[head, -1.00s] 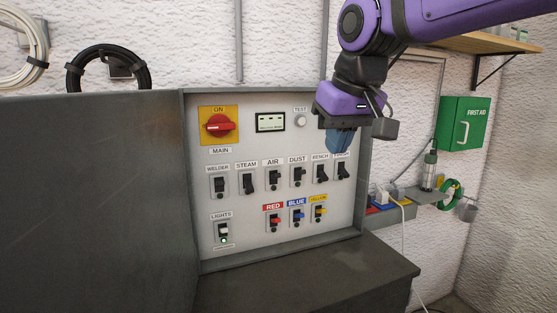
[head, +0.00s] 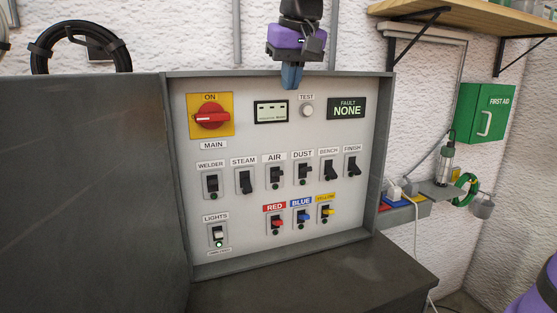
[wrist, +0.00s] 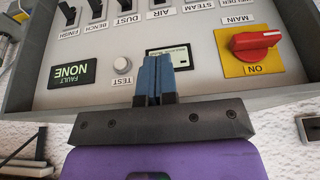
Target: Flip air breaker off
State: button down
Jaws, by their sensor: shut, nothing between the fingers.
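The AIR breaker (head: 276,177) is a small black toggle in the middle row of the grey panel, below its AIR label (head: 274,157). It sits between the STEAM and DUST breakers, and its lever position is too small to tell. My gripper (head: 291,82) is at the panel's top edge, above the AIR breaker and apart from it. Its blue fingers (wrist: 154,74) are shut and empty. In the wrist view they overlap the small display, and the AIR label (wrist: 160,14) shows near the top edge.
Neighbouring breakers are STEAM (head: 246,181) and DUST (head: 303,173). The red MAIN knob (head: 211,117), TEST button (head: 307,110) and FAULT NONE display (head: 346,108) are above. A raised frame borders the panel, and a dark cabinet top (head: 330,275) juts out below.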

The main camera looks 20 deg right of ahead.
aim_at(279, 172)
jog(key=x, duration=2)
jog(key=shift+s+f+t, duration=0.45)
jog(key=shift+s+t, duration=0.1)
jog(key=shift+t, duration=0.65)
jog(key=shift+s+f+t, duration=0.15)
jog(key=shift+t, duration=0.15)
jog(key=shift+s+f, duration=0.3)
jog(key=shift+f, duration=0.3)
jog(key=shift+s+f, duration=0.25)
jog(key=shift+f, duration=0.35)
jog(key=shift+r, duration=0.2)
jog(key=shift+r, duration=0.6)
